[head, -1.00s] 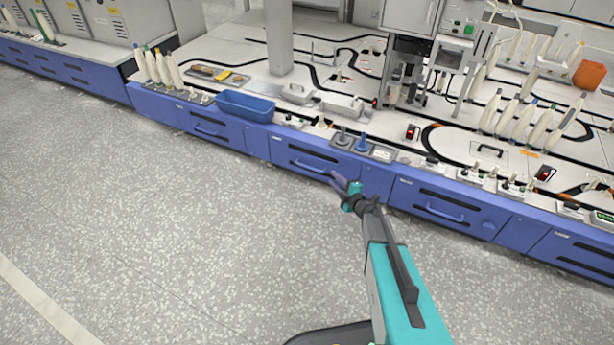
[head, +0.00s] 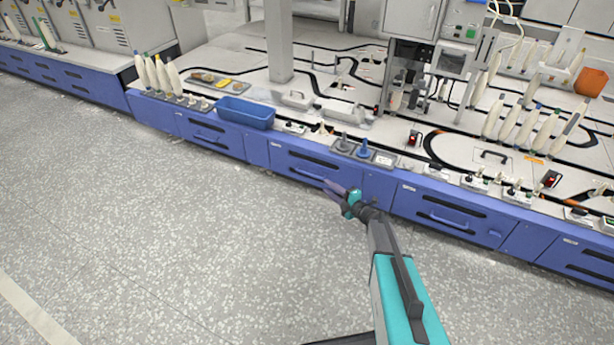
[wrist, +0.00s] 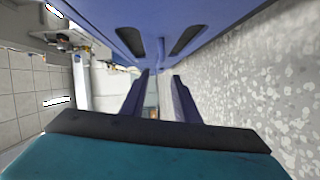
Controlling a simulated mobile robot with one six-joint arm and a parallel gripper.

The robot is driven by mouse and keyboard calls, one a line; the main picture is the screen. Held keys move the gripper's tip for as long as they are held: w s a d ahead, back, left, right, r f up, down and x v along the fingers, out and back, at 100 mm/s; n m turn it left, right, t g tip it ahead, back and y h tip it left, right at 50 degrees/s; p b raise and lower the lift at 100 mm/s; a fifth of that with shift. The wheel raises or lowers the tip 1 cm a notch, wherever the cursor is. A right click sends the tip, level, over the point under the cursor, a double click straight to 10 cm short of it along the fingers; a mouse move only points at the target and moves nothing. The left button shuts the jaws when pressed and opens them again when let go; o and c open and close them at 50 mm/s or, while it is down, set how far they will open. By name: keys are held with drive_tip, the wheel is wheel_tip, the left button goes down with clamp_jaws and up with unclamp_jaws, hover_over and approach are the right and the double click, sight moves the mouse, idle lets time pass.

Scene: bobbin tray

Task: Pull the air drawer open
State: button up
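Several blue drawers run along the front of the bench, and their labels are too small to read, so I cannot tell which is the air drawer. The nearest to my gripper is the middle blue drawer (head: 293,159), with dark slots and a bar handle (head: 309,172); it looks closed. My gripper (head: 328,187) is close in front of its lower right part, near the handle. In the wrist view my gripper (wrist: 162,80) has its two fingers apart, with nothing visibly held. The blue drawer front (wrist: 160,18) spans the top there; contact with the handle is not clear.
Another blue drawer (head: 445,212) with a handle is to the right, and one more (head: 208,132) to the left. A blue bin (head: 245,113) and several yarn bobbins (head: 160,75) stand on the bench. The speckled floor (head: 150,230) in front is clear.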

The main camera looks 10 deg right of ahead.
sight(309, 175)
drive_tip(key=b+x, duration=0.3)
drive_tip(key=x, duration=0.8)
drive_tip(key=shift+w+f, duration=0.1)
drive_tip(key=shift+f, duration=0.1)
drive_tip(key=shift+b+x, duration=0.45)
drive_tip(key=shift+x, duration=0.45)
drive_tip(key=shift+r, duration=0.15)
clamp_jaws()
